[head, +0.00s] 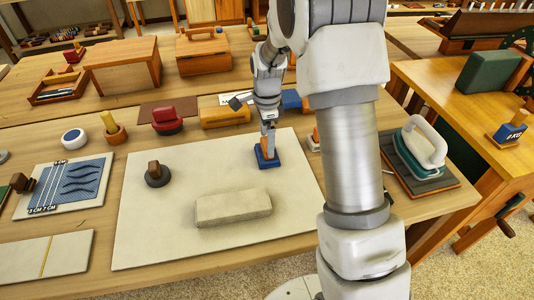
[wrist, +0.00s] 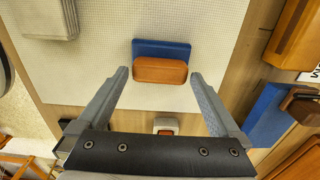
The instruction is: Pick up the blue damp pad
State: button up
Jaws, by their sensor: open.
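The blue pad (wrist: 160,47) lies on the pale board (head: 219,165) and has an orange-brown handle (wrist: 160,71) on top. In the head view the blue pad (head: 267,161) is near the board's right side, partly hidden by my gripper (head: 268,143). In the wrist view my gripper (wrist: 159,76) is open, with one fingertip on either side of the handle. There is a gap at each side, and nothing is held. I cannot tell how far the fingertips are above the board.
A grey block (head: 233,207) lies on the board in front of the pad. A dark round piece with a wooden knob (head: 158,176) stands to the left. A small white and orange item (head: 314,142) is just right of the pad. A wooden piece (head: 225,116) and a blue block (head: 291,100) lie behind.

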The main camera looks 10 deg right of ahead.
notch_tip(320, 180, down, 2)
jog(key=shift+f, duration=0.1)
jog(key=c, duration=1.1)
jog(key=shift+r, duration=0.75)
notch_tip(320, 180, up, 3)
jog(key=shift+w+f+p, duration=0.1)
jog(key=shift+p, duration=0.35)
jog(key=s+d+r, duration=0.2)
jog(key=s, duration=0.1)
jog(key=s+d+r, duration=0.2)
jog(key=s+d, duration=0.1)
jog(key=s+d+r+p, duration=0.1)
jog(key=s+d+r, duration=0.1)
jog(key=s, duration=0.1)
jog(key=shift+s+d+r, duration=0.1)
jog(key=shift+d+r, duration=0.15)
jog(key=shift+r, duration=0.15)
